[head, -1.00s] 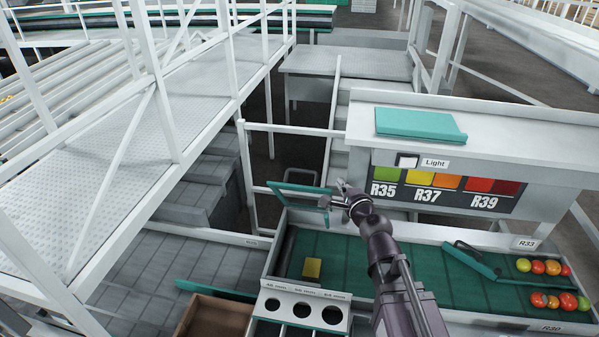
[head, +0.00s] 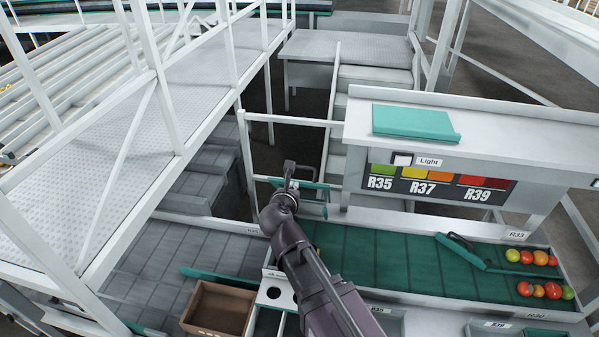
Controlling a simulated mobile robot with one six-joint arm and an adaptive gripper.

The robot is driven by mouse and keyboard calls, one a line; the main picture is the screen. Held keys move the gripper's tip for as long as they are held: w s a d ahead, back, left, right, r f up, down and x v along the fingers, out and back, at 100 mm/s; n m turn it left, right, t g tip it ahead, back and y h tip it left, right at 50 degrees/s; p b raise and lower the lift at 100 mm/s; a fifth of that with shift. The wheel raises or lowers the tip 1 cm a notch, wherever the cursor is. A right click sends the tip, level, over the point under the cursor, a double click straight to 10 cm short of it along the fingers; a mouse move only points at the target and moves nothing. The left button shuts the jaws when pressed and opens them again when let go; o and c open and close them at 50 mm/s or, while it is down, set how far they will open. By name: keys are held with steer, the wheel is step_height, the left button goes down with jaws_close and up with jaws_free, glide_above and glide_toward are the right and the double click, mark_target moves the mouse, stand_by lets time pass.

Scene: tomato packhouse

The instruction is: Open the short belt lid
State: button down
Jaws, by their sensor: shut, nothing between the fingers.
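The short belt lid, which I take to be the teal-edged frame (head: 318,186) at the far left end of the green belt (head: 375,255), stands raised above the belt. My arm partly covers it, so its exact angle is hard to tell. My gripper (head: 290,166) is shut and empty. In the picture it overlaps the upper edge of the lid near its middle; I cannot tell whether it touches.
Tomatoes (head: 540,290) and a dark-handled teal piece (head: 460,250) lie at the belt's right. A white shelf (head: 480,135) bears a teal panel (head: 415,122).

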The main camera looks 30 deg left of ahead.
steer(key=shift+f, duration=0.1)
stand_by(0.3)
steer(key=shift+b+x, duration=1.75)
steer(key=shift+x, duration=3.25)
steer(key=w+a+r+p, duration=0.2)
steer(key=w+r+p, duration=0.1)
steer(key=w, duration=0.4)
steer(key=shift+w, duration=0.2)
steer(key=shift+a+r, duration=0.1)
steer(key=shift+r, duration=0.05)
